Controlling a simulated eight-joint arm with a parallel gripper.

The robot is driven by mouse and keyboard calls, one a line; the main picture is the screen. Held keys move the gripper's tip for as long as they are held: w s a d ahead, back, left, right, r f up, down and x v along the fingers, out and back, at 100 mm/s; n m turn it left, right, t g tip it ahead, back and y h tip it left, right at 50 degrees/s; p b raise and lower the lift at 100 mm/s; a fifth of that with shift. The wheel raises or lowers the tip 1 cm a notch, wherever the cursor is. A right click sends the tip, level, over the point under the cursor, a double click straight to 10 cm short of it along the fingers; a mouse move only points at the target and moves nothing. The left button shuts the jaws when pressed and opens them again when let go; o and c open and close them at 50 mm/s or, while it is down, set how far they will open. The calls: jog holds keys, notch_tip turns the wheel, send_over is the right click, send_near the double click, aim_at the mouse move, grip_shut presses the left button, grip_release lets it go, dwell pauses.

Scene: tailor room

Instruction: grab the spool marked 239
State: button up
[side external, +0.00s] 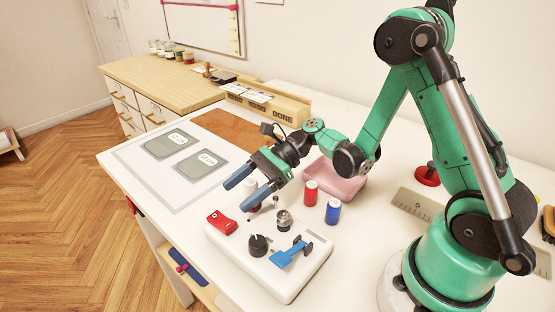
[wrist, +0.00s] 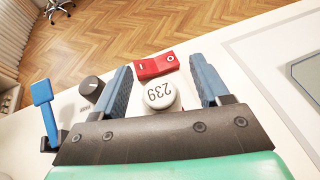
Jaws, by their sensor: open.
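The spool marked 239 (wrist: 160,95) shows in the wrist view as a white round cap with upside-down digits; its body is mostly hidden. It lies between the two blue fingers of my gripper (wrist: 161,66), with a gap on each side. In the side view my gripper (side external: 240,194) is open, pointing down and left above the white panel. A spool (side external: 252,184) shows there partly, between and behind the fingers; its number is not readable. A red spool (side external: 311,194) and a blue spool (side external: 333,212) with white caps stand to the right, apart from my gripper.
A pink tray (side external: 345,188) stands behind. A mat with grey pads (side external: 168,143) lies left.

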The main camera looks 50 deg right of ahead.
grip_shut()
jog(key=shift+r, duration=0.1)
dwell(0.3)
